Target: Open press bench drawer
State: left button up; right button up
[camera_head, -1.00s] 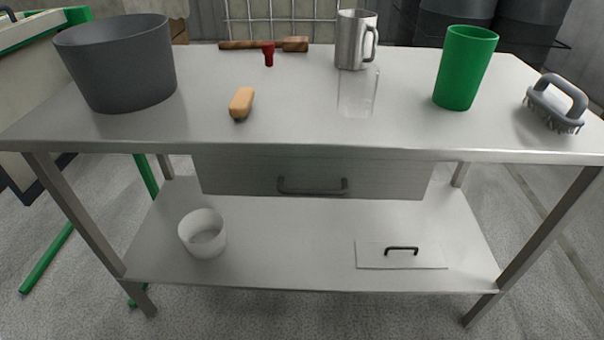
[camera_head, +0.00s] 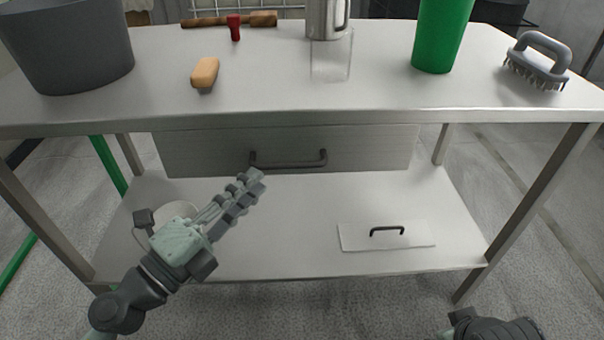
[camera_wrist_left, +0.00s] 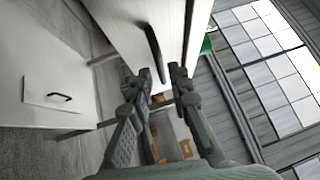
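The press bench drawer (camera_head: 210,152) hangs under the steel bench top, its grey front looking closed. Its dark bar handle (camera_head: 288,161) sits at the front's middle. In the left wrist view the drawer front (camera_wrist_left: 128,22) and handle (camera_wrist_left: 155,54) lie just ahead of the fingers. My left gripper (camera_head: 253,178) is just below the handle's left end in the head view. Its fingers (camera_wrist_left: 160,74) are apart with nothing between them; I see no contact with the handle. Part of my right arm (camera_head: 492,328) shows at the bottom edge; its fingers are not clear.
The bench top (camera_head: 290,95) carries a grey bucket (camera_head: 70,45), a green cup (camera_head: 440,35), a brush (camera_head: 538,62) and a metal mug (camera_head: 325,18). On the lower shelf (camera_head: 300,215) are a white bowl (camera_head: 178,210), partly hidden by my gripper, and a handled white panel (camera_head: 360,240).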

aim_at(287, 168)
pick_arm(q)
jog(key=shift+m+g+h, duration=0.5)
jog(key=shift+m+g, duration=0.2)
jog(key=shift+m, duration=0.1)
jog(key=p+x, duration=0.1)
jog(key=x, duration=0.1)
jog(key=p+x, duration=0.1)
jog(key=x, duration=0.1)
jog(key=s+d+x, duration=0.1)
jog(key=x, duration=0.2)
jog(key=shift+d+p, duration=0.1)
jog(key=shift+p, duration=0.3)
jog(key=shift+w+d, duration=0.35)
pick_arm(e)
jog(key=x, duration=0.3)
jog(key=a+x, duration=0.1)
jog(key=x, duration=0.1)
jog(key=shift+f, duration=0.45)
pick_arm(q)
jog(key=shift+c, duration=0.3)
grip_shut()
